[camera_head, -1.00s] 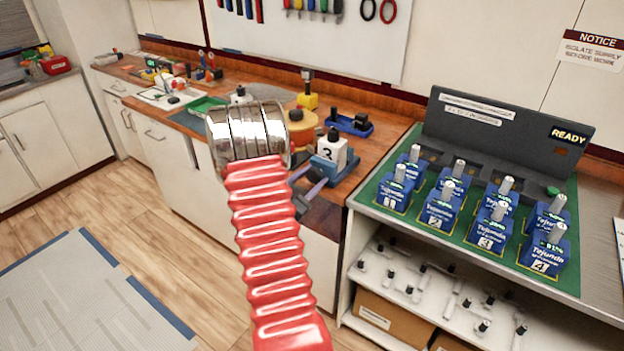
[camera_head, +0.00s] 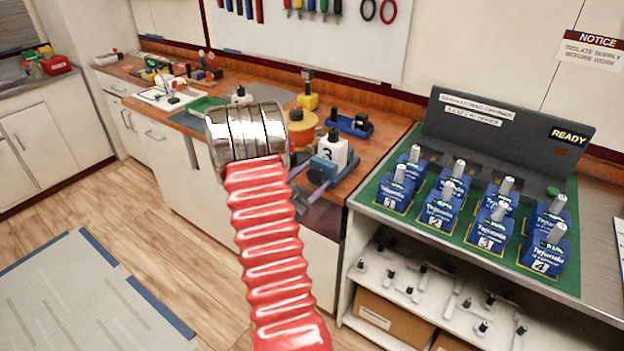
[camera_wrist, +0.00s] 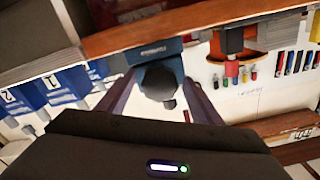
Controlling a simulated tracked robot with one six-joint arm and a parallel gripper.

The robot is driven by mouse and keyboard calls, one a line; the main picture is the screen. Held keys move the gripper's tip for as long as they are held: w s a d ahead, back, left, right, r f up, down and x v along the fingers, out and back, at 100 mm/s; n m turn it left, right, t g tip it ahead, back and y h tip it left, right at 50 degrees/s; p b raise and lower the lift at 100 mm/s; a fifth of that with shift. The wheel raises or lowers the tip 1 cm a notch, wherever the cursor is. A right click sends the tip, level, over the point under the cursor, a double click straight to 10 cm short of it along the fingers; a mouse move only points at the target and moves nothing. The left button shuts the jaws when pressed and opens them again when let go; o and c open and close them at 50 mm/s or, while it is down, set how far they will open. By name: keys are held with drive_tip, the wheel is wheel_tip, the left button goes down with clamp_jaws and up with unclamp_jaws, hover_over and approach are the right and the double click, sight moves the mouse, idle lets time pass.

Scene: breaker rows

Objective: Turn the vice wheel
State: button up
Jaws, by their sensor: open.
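The blue vice (camera_head: 338,170) stands at the front edge of the wooden bench and holds a white block (camera_head: 331,150) marked 3. In the wrist view its dark round wheel (camera_wrist: 159,84) faces me, in front of the blue vice body (camera_wrist: 155,50). My gripper (camera_wrist: 160,77) is open, with one finger on each side of the wheel. I cannot tell whether either finger touches it. In the head view my gripper (camera_head: 308,180) is at the vice's front-left side, and my arm hides part of this area and the wheel.
A bench to the right carries several blue numbered breaker units (camera_head: 440,207) on a green mat, before a dark READY panel (camera_head: 500,130). An orange spool (camera_head: 300,132) and a blue tray (camera_head: 350,125) stand behind the vice. The floor at left is clear.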

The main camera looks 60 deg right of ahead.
drive_tip(key=w+a, duration=0.2)
drive_tip(key=a, duration=1.1)
drive_tip(key=shift+a, duration=0.25)
drive_tip(key=shift+w, duration=0.1)
